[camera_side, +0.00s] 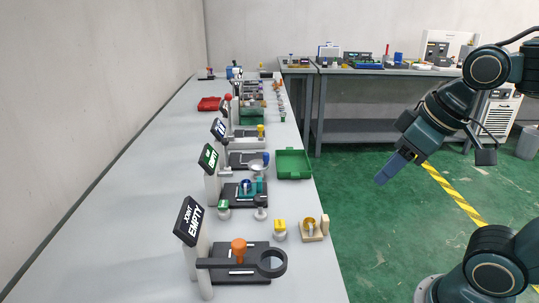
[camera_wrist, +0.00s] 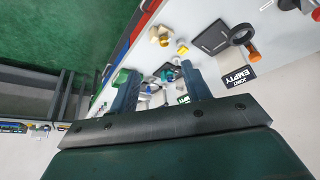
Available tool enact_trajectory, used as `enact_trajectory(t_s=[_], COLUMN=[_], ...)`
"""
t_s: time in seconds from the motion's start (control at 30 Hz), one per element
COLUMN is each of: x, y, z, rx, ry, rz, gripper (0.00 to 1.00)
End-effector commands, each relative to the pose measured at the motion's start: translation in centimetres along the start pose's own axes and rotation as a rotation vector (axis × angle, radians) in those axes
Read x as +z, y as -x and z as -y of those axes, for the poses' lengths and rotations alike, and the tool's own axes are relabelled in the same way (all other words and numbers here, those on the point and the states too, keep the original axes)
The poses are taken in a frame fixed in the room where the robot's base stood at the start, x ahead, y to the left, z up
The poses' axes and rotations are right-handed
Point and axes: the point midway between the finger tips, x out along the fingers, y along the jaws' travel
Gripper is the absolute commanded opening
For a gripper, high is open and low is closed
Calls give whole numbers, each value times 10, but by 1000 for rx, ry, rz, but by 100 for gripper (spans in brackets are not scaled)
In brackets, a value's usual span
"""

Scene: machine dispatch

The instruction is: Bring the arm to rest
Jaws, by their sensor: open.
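My gripper (camera_side: 387,178) hangs in the air to the right of the long grey table (camera_side: 130,222), over the green floor, pointing down and to the left. It touches nothing. In the wrist view, my gripper (camera_wrist: 158,82) shows two blue-grey fingers spread apart, with nothing between them except the distant table behind. The gripper is open and empty. My arm is bent at the right side of the side view.
A back bench (camera_side: 385,72) holds equipment. The floor around my gripper is clear.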

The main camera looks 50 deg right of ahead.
Motion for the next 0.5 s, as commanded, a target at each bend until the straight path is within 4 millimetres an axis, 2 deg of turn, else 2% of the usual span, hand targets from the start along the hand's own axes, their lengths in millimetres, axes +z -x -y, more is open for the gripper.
enact_trajectory(t_s=[0.1, 0.2, 0.5], x=[15, 21, 22], y=[-2, -4, -4], z=[1, 1, 1], rx=[1, 2, 1], ry=[-47, -68, -75], rz=[-19, -26, -26], gripper=[48, 48, 48])
